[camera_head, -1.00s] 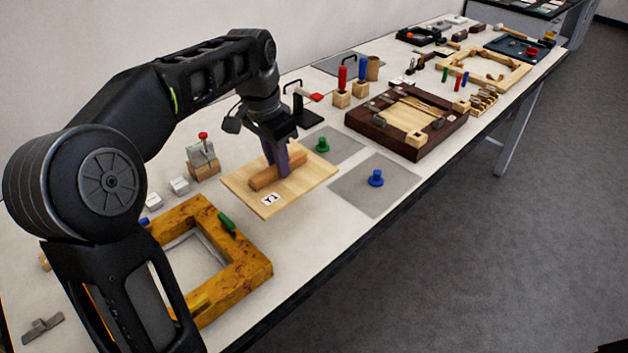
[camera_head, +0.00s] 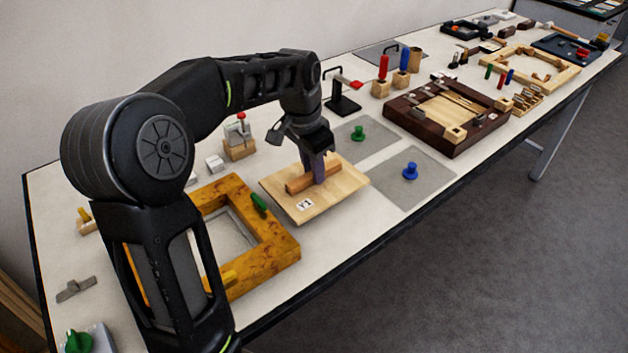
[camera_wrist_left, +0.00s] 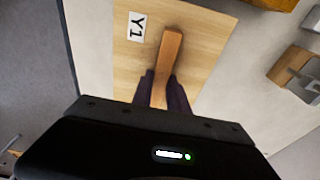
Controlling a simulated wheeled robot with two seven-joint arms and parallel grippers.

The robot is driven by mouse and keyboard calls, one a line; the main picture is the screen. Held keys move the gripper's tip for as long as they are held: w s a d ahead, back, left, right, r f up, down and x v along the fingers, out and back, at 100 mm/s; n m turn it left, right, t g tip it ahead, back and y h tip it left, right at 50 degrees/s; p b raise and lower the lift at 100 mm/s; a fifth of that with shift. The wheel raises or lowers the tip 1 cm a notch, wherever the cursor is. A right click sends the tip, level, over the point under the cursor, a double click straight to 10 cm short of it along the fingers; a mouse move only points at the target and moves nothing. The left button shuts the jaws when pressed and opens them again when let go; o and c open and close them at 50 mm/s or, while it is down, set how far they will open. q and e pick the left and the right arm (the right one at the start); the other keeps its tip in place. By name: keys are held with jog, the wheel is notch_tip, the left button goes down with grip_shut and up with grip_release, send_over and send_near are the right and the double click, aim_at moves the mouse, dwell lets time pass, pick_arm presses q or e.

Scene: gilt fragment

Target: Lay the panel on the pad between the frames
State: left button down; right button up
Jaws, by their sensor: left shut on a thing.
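The panel (camera_head: 340,192) is a thin pale wooden board with a brown bar handle and a "Y1" label. My left gripper (camera_head: 318,176) is shut on that handle, pointing down. The left wrist view shows the panel (camera_wrist_left: 200,55) beyond the fingers. A burl-wood frame (camera_head: 278,245) lies to the left and a dark brown frame (camera_head: 455,148) to the right. Between them are grey pads, one with a green knob (camera_head: 359,133), one with a blue knob (camera_head: 410,170). The panel hides the table beneath it; I cannot tell whether it touches. My right gripper is out of view.
A toggle clamp (camera_head: 343,100) and red and blue handled tools (camera_head: 383,70) stand behind. A small block with a red-topped fitting (camera_head: 239,140) is behind the panel. A pale frame (camera_head: 530,72) lies farther right. The table's front edge is close.

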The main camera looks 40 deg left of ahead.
aim_at(307, 176)
pick_arm(q)
jog(key=shift+f, duration=1.85)
jog(key=shift+f, duration=0.1)
jog(key=c, duration=1.3)
grip_release()
jog(key=r, duration=0.4)
jog(key=s+r, duration=0.1)
jog(key=r, duration=0.7)
jog(key=shift+s+a+r, duration=0.1)
jog(key=shift+s+a, duration=0.15)
jog(key=shift+s, duration=0.15)
